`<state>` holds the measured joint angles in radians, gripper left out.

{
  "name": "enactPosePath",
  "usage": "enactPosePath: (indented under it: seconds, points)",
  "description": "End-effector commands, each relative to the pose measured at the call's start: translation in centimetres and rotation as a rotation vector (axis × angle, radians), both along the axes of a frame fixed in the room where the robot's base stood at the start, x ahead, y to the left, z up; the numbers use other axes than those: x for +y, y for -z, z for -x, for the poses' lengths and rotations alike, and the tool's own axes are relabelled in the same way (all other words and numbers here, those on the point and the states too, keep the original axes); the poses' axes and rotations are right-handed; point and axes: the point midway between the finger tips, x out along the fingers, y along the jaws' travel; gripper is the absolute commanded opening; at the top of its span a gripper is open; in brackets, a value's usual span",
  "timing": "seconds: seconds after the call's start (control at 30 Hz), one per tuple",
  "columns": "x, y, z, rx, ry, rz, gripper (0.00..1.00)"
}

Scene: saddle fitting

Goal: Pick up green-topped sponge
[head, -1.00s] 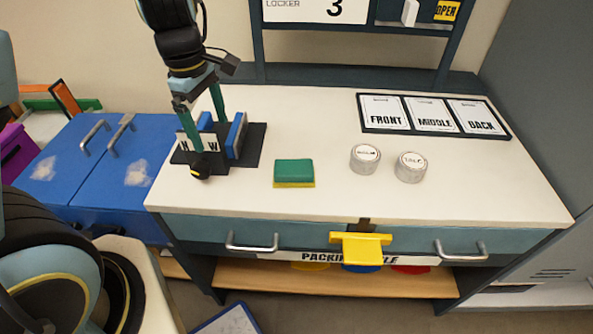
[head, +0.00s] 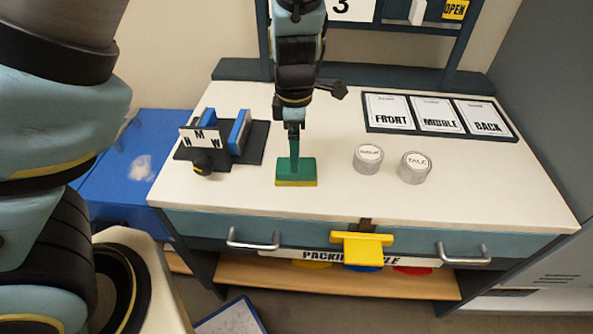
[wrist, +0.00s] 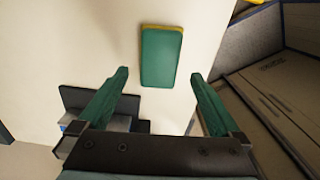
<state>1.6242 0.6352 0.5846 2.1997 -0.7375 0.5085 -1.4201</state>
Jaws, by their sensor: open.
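The green-topped sponge (head: 296,174) lies flat on the white table, with its yellow underside showing along the front edge. My gripper (head: 294,150) is above it in the head view, fingers pointing down and overlapping its back part. In the wrist view the sponge (wrist: 161,57) lies ahead of the two green fingers, roughly centred between their lines. My gripper (wrist: 157,75) is open there, with nothing between the fingers. The head view does not show clearly how high the fingertips are above the sponge.
Two round tins, one (head: 368,158) and another (head: 414,167), stand right of the sponge. A dark fixture with blue blocks (head: 240,132) and letter cards stands to its left. A framed card panel (head: 440,116) lies at the back right. The table's front (head: 350,205) is clear.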

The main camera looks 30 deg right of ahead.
Motion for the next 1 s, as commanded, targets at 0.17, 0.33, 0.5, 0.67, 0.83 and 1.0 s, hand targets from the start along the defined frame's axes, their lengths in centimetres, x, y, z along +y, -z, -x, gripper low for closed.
enactPosePath:
  seconds: [0.17, 0.33, 0.5, 0.67, 0.83, 1.0]
  points:
    - [0.0, 1.3, 0.0, 0.000, 0.000, -0.001, 1.00]
    - [-0.1, 3.4, 0.1, 0.001, 0.000, -0.003, 1.00]
    - [-0.2, 5.7, 0.1, 0.000, 0.000, -0.001, 1.00]
    - [-0.3, 6.3, 0.1, 0.000, 0.002, 0.002, 1.00]
    - [-0.3, 6.3, 0.1, 0.000, 0.002, 0.002, 0.99]
    - [-0.3, 6.3, 0.1, 0.000, 0.002, 0.002, 0.80]
